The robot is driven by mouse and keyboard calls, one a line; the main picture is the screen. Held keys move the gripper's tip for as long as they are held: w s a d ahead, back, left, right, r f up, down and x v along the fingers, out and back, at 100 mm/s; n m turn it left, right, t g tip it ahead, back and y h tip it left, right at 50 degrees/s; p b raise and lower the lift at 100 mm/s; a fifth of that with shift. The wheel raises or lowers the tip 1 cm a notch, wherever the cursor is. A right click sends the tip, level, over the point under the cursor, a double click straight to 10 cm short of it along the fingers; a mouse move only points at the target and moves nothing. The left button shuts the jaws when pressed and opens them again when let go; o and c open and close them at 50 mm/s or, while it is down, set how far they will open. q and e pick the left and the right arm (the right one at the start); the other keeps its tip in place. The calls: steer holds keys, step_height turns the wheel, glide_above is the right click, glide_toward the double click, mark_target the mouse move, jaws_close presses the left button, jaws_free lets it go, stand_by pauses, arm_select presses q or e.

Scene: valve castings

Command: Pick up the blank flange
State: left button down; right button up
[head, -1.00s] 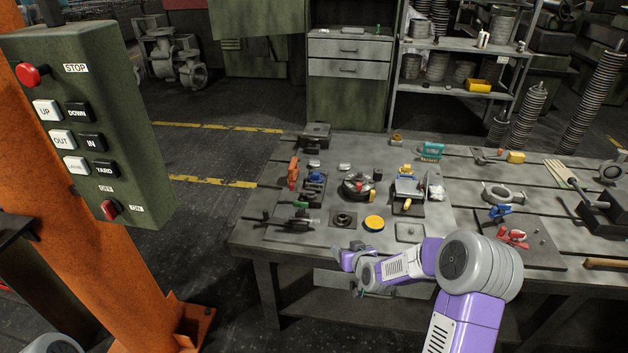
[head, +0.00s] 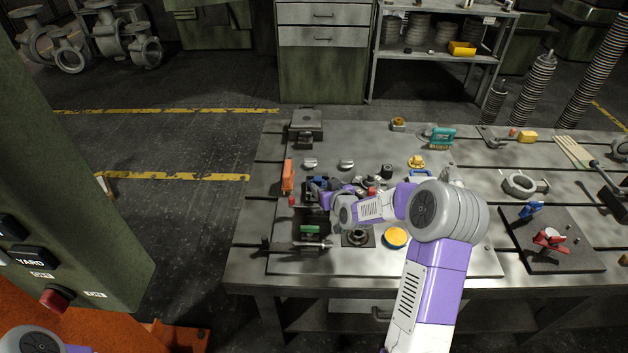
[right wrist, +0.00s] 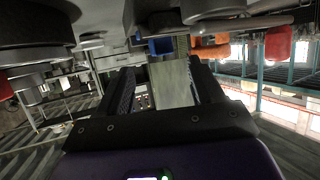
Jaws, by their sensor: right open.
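I cannot tell for certain which part is the blank flange. A dark round part with a central hole (head: 357,237) lies on a square plate at the front of the work plate, beside a yellow disc (head: 395,237). My right gripper (head: 322,188) is over the left part of the work plate, behind and left of that round part, partly hidden by its own wrist. In the right wrist view its two dark fingers (right wrist: 162,88) stand apart with nothing held between them. A blue block (right wrist: 160,46) shows beyond the fingertips. My left gripper is out of view.
An orange tool (head: 287,176) and a grey vise-like block (head: 306,122) stand at the left of the table. A long dark tool (head: 297,245) lies at the front left. A green control box (head: 60,180) stands left of the table.

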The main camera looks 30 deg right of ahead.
mark_target(318, 178)
steer(key=b+x, duration=0.1)
steer(key=x, duration=0.3)
steer(key=shift+w+f+b, duration=0.1)
steer(key=shift+f+b, duration=0.05)
steer(key=shift+b, duration=0.15)
steer(key=shift+w+f, duration=0.1)
steer(key=shift+w, duration=0.45)
steer(key=shift+c, duration=0.5)
jaws_close()
